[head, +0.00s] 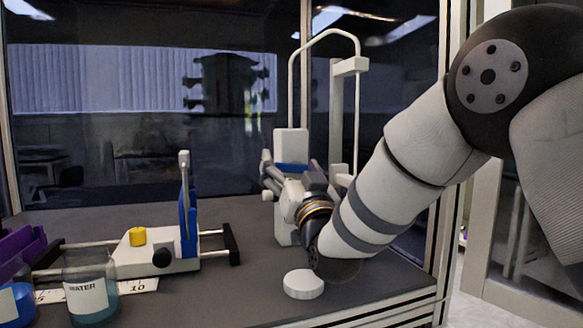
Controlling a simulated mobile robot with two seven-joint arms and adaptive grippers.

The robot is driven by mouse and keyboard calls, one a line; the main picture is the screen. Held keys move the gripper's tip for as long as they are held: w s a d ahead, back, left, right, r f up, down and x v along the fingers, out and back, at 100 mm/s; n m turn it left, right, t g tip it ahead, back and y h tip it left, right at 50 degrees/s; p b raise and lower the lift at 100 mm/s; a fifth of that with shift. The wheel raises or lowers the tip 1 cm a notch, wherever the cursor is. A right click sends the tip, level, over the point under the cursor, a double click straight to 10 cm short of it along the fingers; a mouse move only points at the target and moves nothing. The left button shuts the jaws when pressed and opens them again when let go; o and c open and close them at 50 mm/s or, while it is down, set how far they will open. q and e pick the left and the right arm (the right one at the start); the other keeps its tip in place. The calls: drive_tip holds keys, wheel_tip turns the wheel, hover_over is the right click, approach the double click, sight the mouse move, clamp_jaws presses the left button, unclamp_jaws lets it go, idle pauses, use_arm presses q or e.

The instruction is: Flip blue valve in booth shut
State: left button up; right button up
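A white apparatus (291,144) with a tall bent tube stands toward the back right of the booth. A blue part (291,168), which may be the blue valve, shows on it just above my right gripper. My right gripper (268,180) reaches in from the right, in front of this apparatus, with its fingers pointing left. The gripper and wrist hide much of the apparatus. I cannot tell whether the fingers touch the blue part or how far apart they are. My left gripper is not in view.
A white slide device (160,262) with a yellow knob (137,236) and a blue upright plate (188,225) stands at left. A water jar (91,295) and a purple rack (22,250) are front left. A white round lid (303,284) lies below my wrist. Dark glass closes the back.

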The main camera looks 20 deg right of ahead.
drive_tip(key=c, duration=0.8)
drive_tip(key=shift+f+n+y, duration=0.1)
drive_tip(key=shift+n+y, duration=0.5)
drive_tip(key=shift+n, duration=0.5)
drive_tip(key=shift+c, duration=0.2)
drive_tip(key=o, duration=1.2)
drive_tip(key=v, duration=1.2)
drive_tip(key=shift+f, duration=0.1)
